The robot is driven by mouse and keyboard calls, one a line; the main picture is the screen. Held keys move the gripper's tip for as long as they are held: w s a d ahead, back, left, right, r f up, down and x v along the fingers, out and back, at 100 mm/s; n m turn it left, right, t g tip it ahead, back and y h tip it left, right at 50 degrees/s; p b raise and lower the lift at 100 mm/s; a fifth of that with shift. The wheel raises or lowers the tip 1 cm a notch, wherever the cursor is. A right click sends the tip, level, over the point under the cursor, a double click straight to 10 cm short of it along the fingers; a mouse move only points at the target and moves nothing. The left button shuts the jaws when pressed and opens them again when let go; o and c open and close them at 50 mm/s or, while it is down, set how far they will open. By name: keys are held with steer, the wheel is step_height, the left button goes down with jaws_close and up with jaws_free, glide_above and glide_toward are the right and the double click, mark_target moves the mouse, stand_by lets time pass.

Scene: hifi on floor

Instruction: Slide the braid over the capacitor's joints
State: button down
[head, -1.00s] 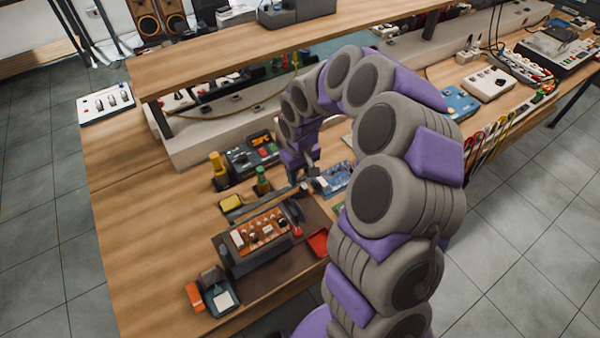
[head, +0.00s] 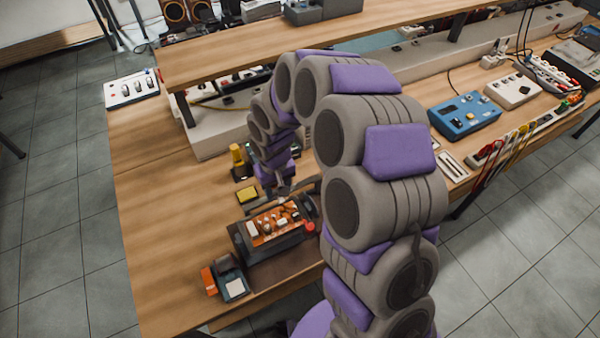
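An orange circuit board (head: 278,222) with several small components sits in a dark holder (head: 262,248) near the bench's front edge. The capacitor and its joints are too small to pick out among the components. My gripper (head: 284,192) hangs just behind the board, at its far edge. It is small and dark here, and I cannot tell whether its fingers are open or shut, or whether they touch anything. I cannot make out the braid.
A yellow sponge-like pad (head: 247,194) and a yellow-topped item (head: 238,160) stand behind the board to the left. An orange-and-grey device (head: 226,280) lies in front left. A shelf (head: 330,45) overhangs the back. The wooden bench at left (head: 160,220) is clear.

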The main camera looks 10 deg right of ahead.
steer(key=a, duration=0.2)
steer(key=s+a+p, duration=0.1)
steer(key=a, duration=0.1)
steer(key=s+a, duration=0.1)
steer(key=a, duration=0.2)
steer(key=shift+s, duration=0.15)
